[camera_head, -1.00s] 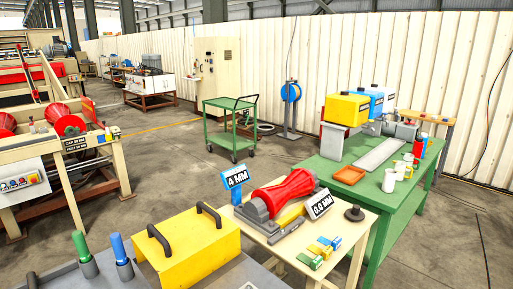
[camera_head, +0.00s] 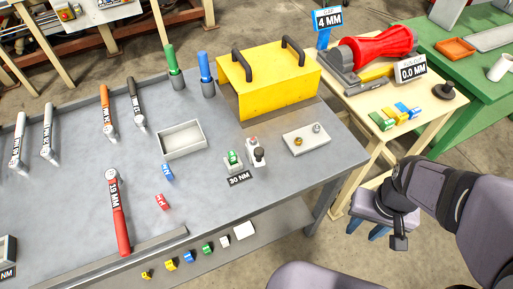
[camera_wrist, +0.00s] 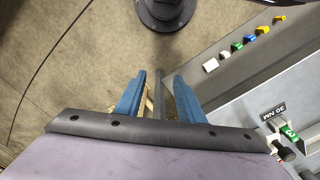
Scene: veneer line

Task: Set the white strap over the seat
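No piece clearly reads as the white strap. White candidates in the head view are a small white piece (camera_head: 224,241) and a larger white block (camera_head: 244,230), in a row on a ledge below the bench's front edge. A white piece also shows in the wrist view (camera_wrist: 210,65). I cannot tell which part is the seat; a small fixture with a green number tag (camera_head: 233,160) stands behind a "30 NM" label (camera_head: 239,179). My gripper (camera_head: 367,229) is off the bench's right end, its blue fingers apart and empty in the wrist view (camera_wrist: 160,97).
The grey bench (camera_head: 90,200) holds several wrenches, an open tray (camera_head: 181,139), a pale block with two knobs (camera_head: 306,139) and a yellow cover (camera_head: 270,80). Right of it, a cream table (camera_head: 440,108) carries a red roller (camera_head: 385,46). Open floor lies below my gripper.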

